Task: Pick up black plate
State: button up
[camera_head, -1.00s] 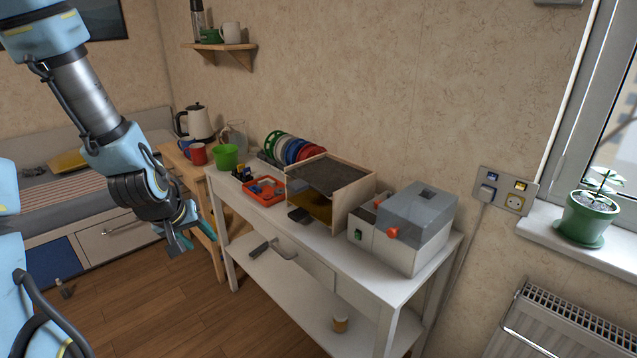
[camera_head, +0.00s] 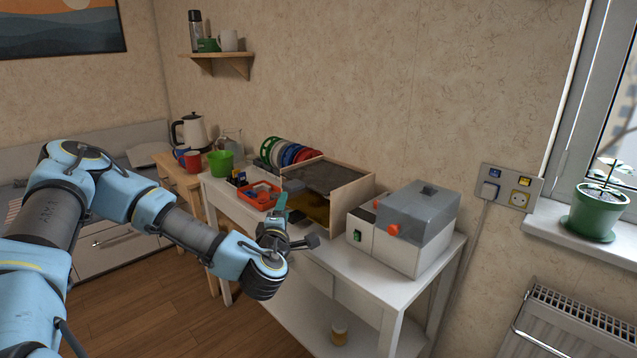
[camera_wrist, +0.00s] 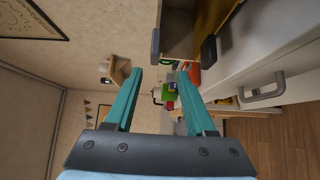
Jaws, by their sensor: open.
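A row of upright plates in green, white, blue and red (camera_head: 290,152) stands at the back of the white table, against the wall. I cannot clearly make out a black plate among them. My gripper (camera_head: 282,208) is over the table's front side, before the open-fronted wooden box and right of the orange tray. The plates are farther back. In the wrist view, the teal fingers (camera_wrist: 160,78) are spread apart with nothing held between them. The green cup (camera_wrist: 170,104) shows beyond the gap.
The wooden box (camera_head: 345,200) has a dark top and stands right of the plates. The orange tray (camera_head: 259,196) and green cup (camera_head: 220,164) stand to the left. A grey-lidded machine (camera_head: 405,235) fills the right end. A drawer handle (camera_wrist: 262,90) juts from the table front.

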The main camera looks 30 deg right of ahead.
aim_at(289, 189)
jog(key=p+x, duration=0.1)
jog(key=x, duration=0.2)
jog(key=p+x, duration=0.1)
jog(key=x, duration=0.2)
jog(key=r+p+x, duration=0.1)
jog(key=x, duration=0.2)
jog(key=shift+w+d+r+p, duration=0.1)
jog(key=shift+p, duration=0.3)
jog(key=shift+w+d, duration=0.35)
jog(key=shift+w, duration=0.15)
jog(key=shift+c, duration=0.2)
grip_shut()
